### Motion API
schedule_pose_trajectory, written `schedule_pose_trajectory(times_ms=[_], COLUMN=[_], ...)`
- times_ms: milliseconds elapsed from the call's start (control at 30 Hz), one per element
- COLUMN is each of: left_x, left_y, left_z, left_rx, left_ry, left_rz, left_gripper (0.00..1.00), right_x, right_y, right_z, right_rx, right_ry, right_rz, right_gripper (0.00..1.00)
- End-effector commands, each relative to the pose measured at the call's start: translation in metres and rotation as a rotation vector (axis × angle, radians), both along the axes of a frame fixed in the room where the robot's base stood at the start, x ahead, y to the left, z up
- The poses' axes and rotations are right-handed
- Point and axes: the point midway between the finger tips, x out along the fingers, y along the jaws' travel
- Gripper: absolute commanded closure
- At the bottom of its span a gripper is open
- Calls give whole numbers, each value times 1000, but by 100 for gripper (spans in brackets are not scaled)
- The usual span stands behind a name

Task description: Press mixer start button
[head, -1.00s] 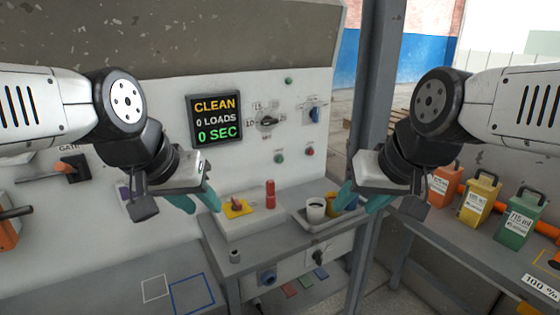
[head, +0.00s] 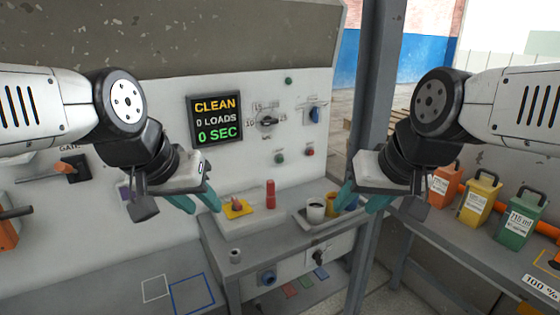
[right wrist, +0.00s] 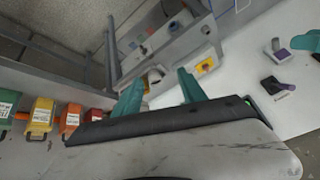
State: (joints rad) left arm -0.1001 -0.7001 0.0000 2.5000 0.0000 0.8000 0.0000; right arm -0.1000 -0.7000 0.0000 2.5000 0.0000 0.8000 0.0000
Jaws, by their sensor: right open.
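On the white upright panel are a green button (head: 280,158) below the dial (head: 267,121), a red button (head: 309,152) to its right, and another green button (head: 288,81) near the top. No readable label tells which one is the mixer start. A dark display (head: 215,119) reads CLEAN, 0 LOADS, 0 SEC. My left gripper (head: 205,206) is open and empty in front of the panel, left of the buttons and apart from them. My right gripper (head: 358,208) is open and empty, right of and below them; its teal fingers also show in the right wrist view (right wrist: 160,80).
A side table (head: 230,262) holds a yellow plate with a red knob (head: 237,206), a red cylinder (head: 270,194) and a tray (head: 308,227) with cups. A dark post (head: 377,60) stands beside the panel. Orange, yellow and green containers (head: 520,216) stand on the right bench.

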Motion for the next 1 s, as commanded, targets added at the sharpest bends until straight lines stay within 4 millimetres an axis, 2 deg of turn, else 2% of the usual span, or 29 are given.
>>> schedule_pose_trajectory(times_ms=[267, 367, 533, 1000], left_x=[0, 0, 0, 0], left_y=[0, 0, 0, 0], left_z=[0, 0, 0, 0], left_rx=[0, 0, 0, 0], left_ry=[0, 0, 0, 0], left_rz=[0, 0, 0, 0], left_gripper=[64, 64, 64, 64], right_x=[0, 0, 0, 0], right_y=[0, 0, 0, 0], right_z=[0, 0, 0, 0], right_rx=[0, 0, 0, 0], right_ry=[0, 0, 0, 0], right_rz=[0, 0, 0, 0], right_gripper=[51, 67, 100, 100])
